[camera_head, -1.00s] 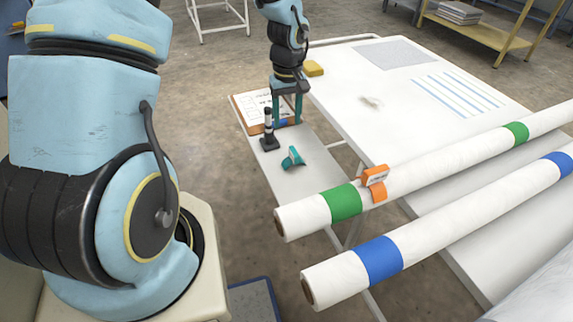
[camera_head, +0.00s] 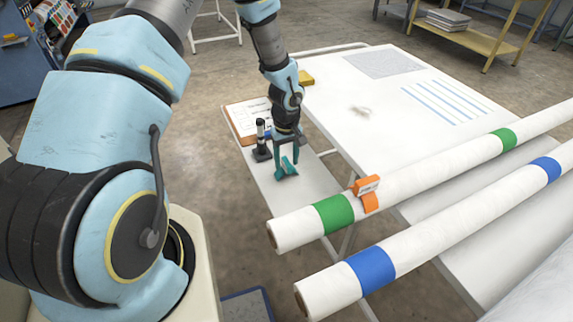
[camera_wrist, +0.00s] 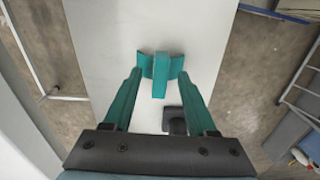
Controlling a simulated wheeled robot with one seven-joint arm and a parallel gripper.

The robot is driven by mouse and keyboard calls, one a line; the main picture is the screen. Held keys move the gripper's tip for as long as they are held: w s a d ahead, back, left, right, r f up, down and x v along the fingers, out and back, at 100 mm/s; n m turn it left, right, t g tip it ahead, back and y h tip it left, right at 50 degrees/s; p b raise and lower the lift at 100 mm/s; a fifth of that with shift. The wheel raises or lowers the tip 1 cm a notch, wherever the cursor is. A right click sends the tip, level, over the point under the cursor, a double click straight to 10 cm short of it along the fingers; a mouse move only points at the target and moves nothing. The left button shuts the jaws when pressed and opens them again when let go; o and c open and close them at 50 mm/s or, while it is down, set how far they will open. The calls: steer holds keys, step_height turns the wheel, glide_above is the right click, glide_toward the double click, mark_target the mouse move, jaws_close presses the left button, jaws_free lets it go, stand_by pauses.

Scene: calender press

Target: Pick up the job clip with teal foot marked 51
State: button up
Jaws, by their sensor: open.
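The teal job clip (camera_head: 285,170) lies on the narrow white side shelf (camera_head: 274,190). In the wrist view the clip (camera_wrist: 160,72) lies just beyond my fingertips, roughly centred between them, with its curved foot spreading to both sides. The mark 51 cannot be read. My gripper (camera_head: 286,158) is open and points down over the clip. In the wrist view its two teal fingers (camera_wrist: 159,76) stand apart with nothing held between them.
A dark stand with a black-and-white upright (camera_head: 261,142) is close beside my gripper, and a clipboard (camera_head: 245,122) lies behind it. An orange clip (camera_head: 368,190) sits on the roll with green bands (camera_head: 420,167). A roll with blue bands (camera_head: 440,228) lies in front.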

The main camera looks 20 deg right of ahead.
steer(key=shift+f, duration=0.6)
jaws_close()
